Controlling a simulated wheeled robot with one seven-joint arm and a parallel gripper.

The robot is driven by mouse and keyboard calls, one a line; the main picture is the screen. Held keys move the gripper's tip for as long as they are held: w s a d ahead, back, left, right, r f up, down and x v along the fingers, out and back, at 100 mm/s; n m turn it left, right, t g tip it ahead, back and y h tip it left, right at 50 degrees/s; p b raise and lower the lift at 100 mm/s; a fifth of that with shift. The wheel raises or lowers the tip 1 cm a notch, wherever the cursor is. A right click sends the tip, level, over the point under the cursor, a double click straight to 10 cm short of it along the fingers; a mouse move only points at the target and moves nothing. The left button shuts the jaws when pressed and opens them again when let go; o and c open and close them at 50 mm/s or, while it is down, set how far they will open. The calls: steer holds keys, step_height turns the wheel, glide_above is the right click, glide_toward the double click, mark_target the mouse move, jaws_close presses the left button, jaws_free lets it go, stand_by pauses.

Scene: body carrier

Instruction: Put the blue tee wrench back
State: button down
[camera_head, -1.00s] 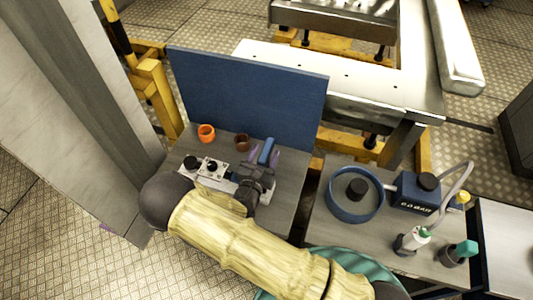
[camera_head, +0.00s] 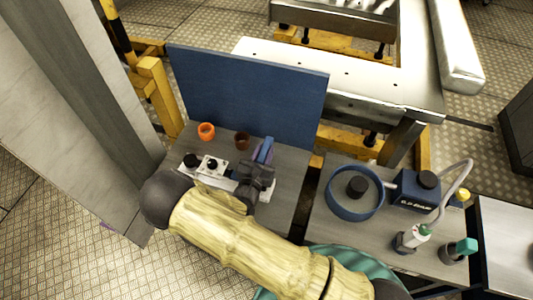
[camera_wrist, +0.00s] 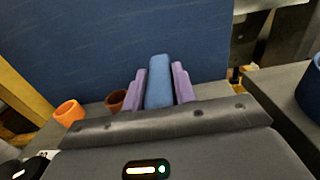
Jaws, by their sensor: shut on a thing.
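The blue tee wrench shows as a blue bar (camera_wrist: 159,80) between the two purple fingers of my gripper (camera_wrist: 160,88) in the wrist view. My gripper is shut on it, with a finger against each side. In the head view the blue bar (camera_head: 266,148) stands out beyond my gripper (camera_head: 263,154), in front of the blue panel. The rest of the wrench is hidden by the fingers and palm, so I cannot tell whether it touches the bench.
An orange cup (camera_head: 206,131) and a brown cup (camera_head: 242,141) stand left of my gripper. A white block with a black knob (camera_head: 212,165) is close by. An upright blue panel (camera_head: 247,95) closes the back. A blue ring (camera_head: 355,213) lies on the right bench.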

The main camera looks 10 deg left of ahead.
step_height(320, 180, up, 10)
steer(key=shift+w+d+r+b, duration=0.1)
steer(key=shift+b, duration=0.9)
